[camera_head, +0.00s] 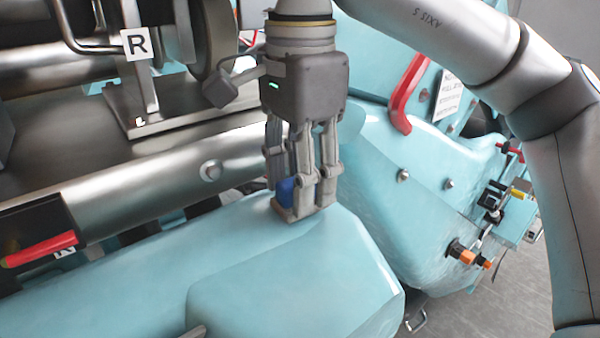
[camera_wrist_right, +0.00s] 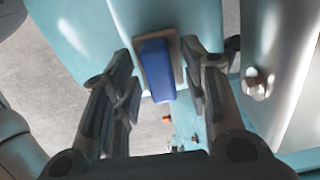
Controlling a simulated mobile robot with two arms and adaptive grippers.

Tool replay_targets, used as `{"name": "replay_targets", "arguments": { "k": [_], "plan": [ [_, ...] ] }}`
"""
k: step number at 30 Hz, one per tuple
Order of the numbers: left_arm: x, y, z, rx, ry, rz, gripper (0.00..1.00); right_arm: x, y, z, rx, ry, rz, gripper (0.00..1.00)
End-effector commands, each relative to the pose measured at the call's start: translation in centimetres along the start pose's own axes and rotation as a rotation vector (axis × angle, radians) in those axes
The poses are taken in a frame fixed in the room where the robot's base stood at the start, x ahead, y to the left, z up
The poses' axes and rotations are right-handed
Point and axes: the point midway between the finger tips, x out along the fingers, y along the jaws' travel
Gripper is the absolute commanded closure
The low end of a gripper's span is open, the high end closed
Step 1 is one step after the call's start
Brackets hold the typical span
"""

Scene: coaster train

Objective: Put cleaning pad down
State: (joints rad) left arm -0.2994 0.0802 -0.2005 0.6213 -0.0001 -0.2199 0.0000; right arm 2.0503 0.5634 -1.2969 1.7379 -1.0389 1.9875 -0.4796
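The cleaning pad is a small blue block on a brown base. In the head view the pad (camera_head: 286,191) is between the fingers of my right gripper (camera_head: 303,200), partly hidden by them. Its brown base is low, right at the turquoise surface (camera_head: 235,240); I cannot tell if it touches. My left gripper is not in view.
A steel cylinder (camera_head: 160,170) lies behind the turquoise surface. A red handle (camera_head: 408,92) stands right of the gripper, and a red-handled lever (camera_head: 40,250) is at far left. Coloured fittings (camera_head: 468,254) stick out at the right. The turquoise top in front is clear.

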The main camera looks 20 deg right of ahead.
Motion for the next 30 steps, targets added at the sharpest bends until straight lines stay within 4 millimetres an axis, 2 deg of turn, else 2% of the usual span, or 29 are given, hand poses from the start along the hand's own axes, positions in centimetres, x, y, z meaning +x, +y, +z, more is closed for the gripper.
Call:
{"name": "replay_targets", "arguments": {
  "k": [12,23,24,30],
  "plan": [
    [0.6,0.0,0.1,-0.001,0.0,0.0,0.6,0.4,0.0,0.0,0.001,0.0,-0.002,0.57],
    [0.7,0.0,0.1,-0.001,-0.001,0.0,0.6,-5.2,0.8,0.8,0.0,0.002,-0.004,0.57],
    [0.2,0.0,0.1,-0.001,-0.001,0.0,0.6,-6.2,0.8,0.8,0.003,0.003,-0.003,0.57],
    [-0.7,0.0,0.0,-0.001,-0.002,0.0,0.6,-9.2,0.8,0.8,0.001,0.002,-0.001,0.57]
  ]
}}
